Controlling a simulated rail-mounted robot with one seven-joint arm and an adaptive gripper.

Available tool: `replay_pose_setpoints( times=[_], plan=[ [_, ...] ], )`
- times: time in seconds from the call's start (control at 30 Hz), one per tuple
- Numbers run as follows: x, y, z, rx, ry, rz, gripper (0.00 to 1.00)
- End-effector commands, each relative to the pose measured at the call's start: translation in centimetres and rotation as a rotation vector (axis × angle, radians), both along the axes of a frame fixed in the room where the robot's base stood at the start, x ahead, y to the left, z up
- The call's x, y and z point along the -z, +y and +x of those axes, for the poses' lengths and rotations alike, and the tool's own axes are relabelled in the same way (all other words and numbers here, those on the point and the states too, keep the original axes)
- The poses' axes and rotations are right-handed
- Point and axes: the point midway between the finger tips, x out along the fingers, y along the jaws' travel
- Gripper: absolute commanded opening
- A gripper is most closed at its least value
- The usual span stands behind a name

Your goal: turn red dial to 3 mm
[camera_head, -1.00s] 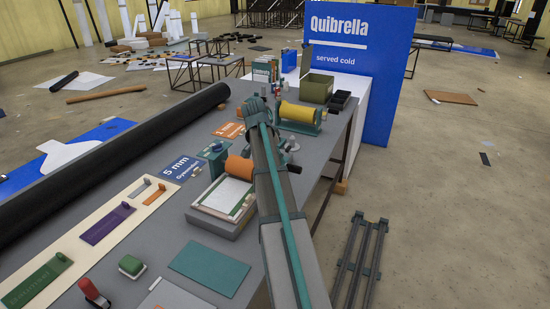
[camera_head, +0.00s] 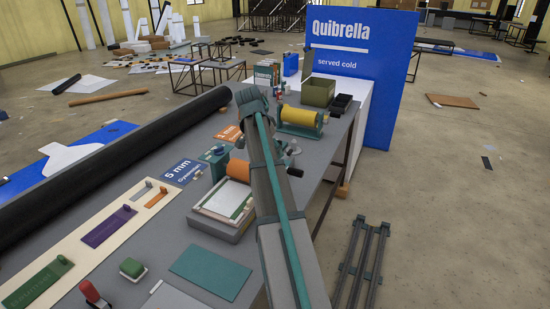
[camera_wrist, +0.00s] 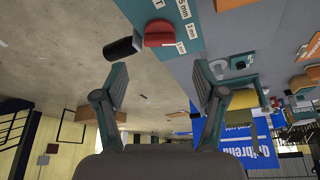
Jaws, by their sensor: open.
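The red dial (camera_wrist: 158,33) shows at the top of the wrist view, on a teal panel (camera_wrist: 190,50) with white mm labels to its right. I cannot tell for sure which label the dial points to. My gripper (camera_wrist: 160,83) is open and empty, its two fingers apart, with the dial beyond the fingertips and not touched. In the head view the dial cannot be made out, and my arm covers part of the bench there.
A black cylindrical knob (camera_wrist: 122,48) sticks out just left of the dial in the wrist view. In the head view, an orange roll (camera_head: 238,170), a yellow roll (camera_head: 299,116) and an olive box (camera_head: 318,92) stand on the grey bench (camera_head: 205,266).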

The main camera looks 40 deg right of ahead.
Motion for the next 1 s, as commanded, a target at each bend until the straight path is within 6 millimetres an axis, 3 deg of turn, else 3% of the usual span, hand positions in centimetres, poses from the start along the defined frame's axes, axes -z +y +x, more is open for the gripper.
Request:
replay_pose_setpoints(
  times=[0.2,0.4,1.0],
  plan=[
    [-3.6,1.4,0.0,-0.001,-0.002,0.0,0.71],
    [-5.0,2.1,-0.1,0.0,0.0,0.001,0.71],
    [-4.5,1.6,-0.2,0.006,-0.01,0.003,0.71]
  ],
)
